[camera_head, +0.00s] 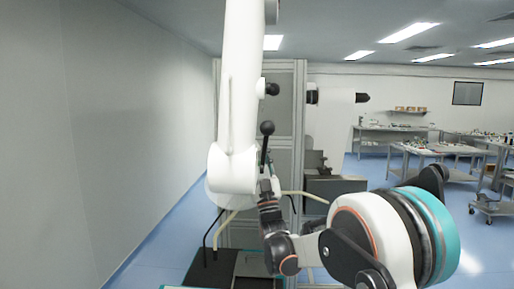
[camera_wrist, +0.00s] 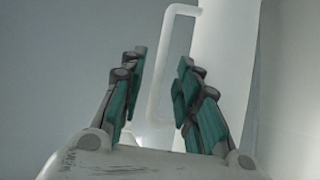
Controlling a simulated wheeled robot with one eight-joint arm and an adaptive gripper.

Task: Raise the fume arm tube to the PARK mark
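My gripper (camera_wrist: 161,80) is open in the wrist view, with its green-padded fingers well apart on either side. A pale bent handle (camera_wrist: 158,88) shows in the gap between the fingers. Its top bends right toward a broad white tube (camera_wrist: 222,60), which looks like the fume arm tube. No finger clearly touches the handle; its depth between the fingers is hard to judge. The PARK mark does not show in either view.
A grey framed cabinet (camera_head: 284,86) stands behind my arm. A black ball-topped lever (camera_head: 265,143) shows in front of it. A plain wall (camera_head: 140,130) runs along the left. Workbenches (camera_head: 447,149) stand at the back right, with open blue floor before them.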

